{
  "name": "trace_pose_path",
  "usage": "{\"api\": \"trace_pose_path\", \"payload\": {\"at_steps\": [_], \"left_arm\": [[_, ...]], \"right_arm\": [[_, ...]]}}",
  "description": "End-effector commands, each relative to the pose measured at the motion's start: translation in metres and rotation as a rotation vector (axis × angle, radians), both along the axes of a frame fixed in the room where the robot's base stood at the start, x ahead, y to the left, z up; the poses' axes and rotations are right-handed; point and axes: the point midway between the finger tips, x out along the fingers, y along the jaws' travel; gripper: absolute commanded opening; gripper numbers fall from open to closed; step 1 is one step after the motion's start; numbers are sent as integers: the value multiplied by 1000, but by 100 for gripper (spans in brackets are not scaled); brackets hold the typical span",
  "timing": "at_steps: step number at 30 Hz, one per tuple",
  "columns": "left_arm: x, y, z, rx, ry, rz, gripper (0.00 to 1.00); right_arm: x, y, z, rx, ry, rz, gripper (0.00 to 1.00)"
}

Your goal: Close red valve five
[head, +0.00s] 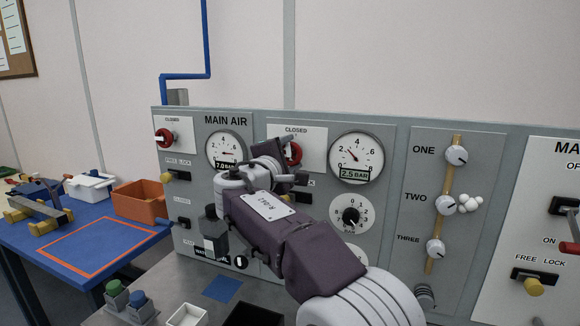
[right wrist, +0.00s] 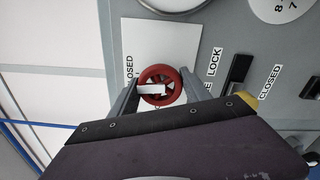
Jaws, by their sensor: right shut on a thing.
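A red valve wheel (head: 294,154) sits on a white plate (head: 313,139) marked CLOSED, left of a gauge (head: 356,157) with a 2.5 BAR tag. My right gripper (head: 291,161) is at this wheel, its arm hiding part of it. In the right wrist view the red wheel (right wrist: 171,75) lies between the two fingers of the right gripper (right wrist: 160,90), which are shut on its rim. Its white bar (right wrist: 150,89) points left, toward the side with the word CLOSED. No number five is readable on it. My left gripper is not in view.
Another red valve (head: 164,137) is at the panel's left, near a 7.0 BAR gauge (head: 226,149). A black-centred dial (head: 351,216) is close to my right arm. The blue table (head: 60,250) at left holds an orange bin (head: 140,202). Green and blue knobs stand at the front.

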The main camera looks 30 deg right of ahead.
Motion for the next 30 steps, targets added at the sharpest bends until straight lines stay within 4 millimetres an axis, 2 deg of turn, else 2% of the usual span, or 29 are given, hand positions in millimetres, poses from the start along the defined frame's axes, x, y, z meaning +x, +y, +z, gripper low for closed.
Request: {"api": "trace_pose_path", "payload": {"at_steps": [1, 7, 25, 26, 28, 30], "left_arm": [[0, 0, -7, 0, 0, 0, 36], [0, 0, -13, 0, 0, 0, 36], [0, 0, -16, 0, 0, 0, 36], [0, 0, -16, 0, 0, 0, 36], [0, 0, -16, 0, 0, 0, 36], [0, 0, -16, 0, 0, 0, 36]], "right_arm": [[0, 0, -4, 16, -17, 0, 15], [0, 0, -3, 61, -69, -1, 15], [0, 0, -1, 85, -96, -1, 15], [0, 0, -1, 85, -96, -1, 58], [0, 0, -1, 85, -96, -1, 77], [0, 0, -1, 83, -96, 0, 77]]}}
